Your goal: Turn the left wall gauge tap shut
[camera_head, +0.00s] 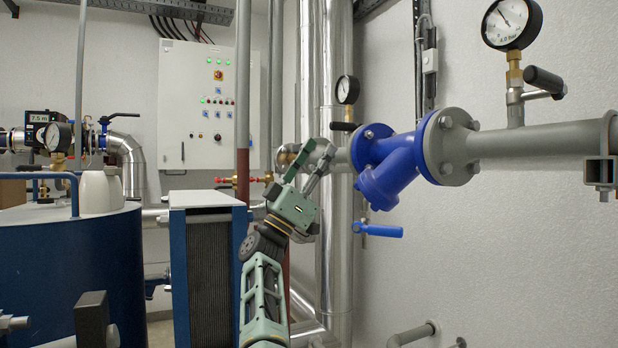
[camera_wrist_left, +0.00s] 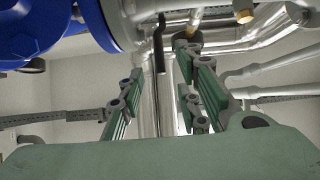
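The left wall gauge (camera_head: 347,89) is a small round dial on the wall pipe, left of the blue strainer. Its tap has a black lever (camera_head: 343,126) that points sideways, just below the dial. My left gripper (camera_head: 315,153) points upward, below and left of this lever, with its green fingers spread and nothing visible between them. In the left wrist view the gripper (camera_wrist_left: 155,90) is open. A dark bar (camera_wrist_left: 160,45), which looks like the lever, stands beyond the gap between the fingers. Whether a finger touches it cannot be told. My right gripper is out of view.
The blue strainer (camera_head: 394,168) and its flange (camera_head: 449,146) are close right of the gripper. A larger gauge (camera_head: 511,22) with its own black lever (camera_head: 545,82) is further right. Shiny vertical pipes (camera_head: 333,240) and a plate exchanger (camera_head: 208,270) stand nearby.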

